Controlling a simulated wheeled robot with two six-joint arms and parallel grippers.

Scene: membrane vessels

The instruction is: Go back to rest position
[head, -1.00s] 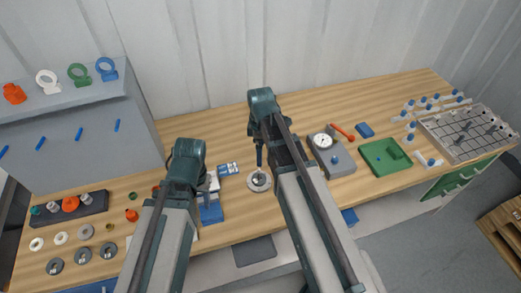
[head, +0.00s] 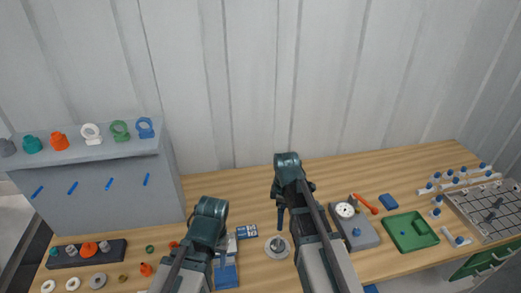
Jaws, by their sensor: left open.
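My left arm reaches in at the lower middle. Its gripper (head: 222,250) is open and mostly hidden behind the wrist, over or close to a blue block (head: 226,275) on the bench. My right arm stands to its right. Its gripper (head: 281,216) points down above a round metal fixture (head: 277,247), and its fingers are too small to read. I see nothing held in either gripper.
The wooden bench (head: 400,176) carries a gauge block (head: 361,236), a green tray (head: 410,243) and a metal grid rack (head: 485,216) at right. A grey cabinet (head: 105,203) with coloured fittings stands at left. A dark strip (head: 66,258) holds small parts.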

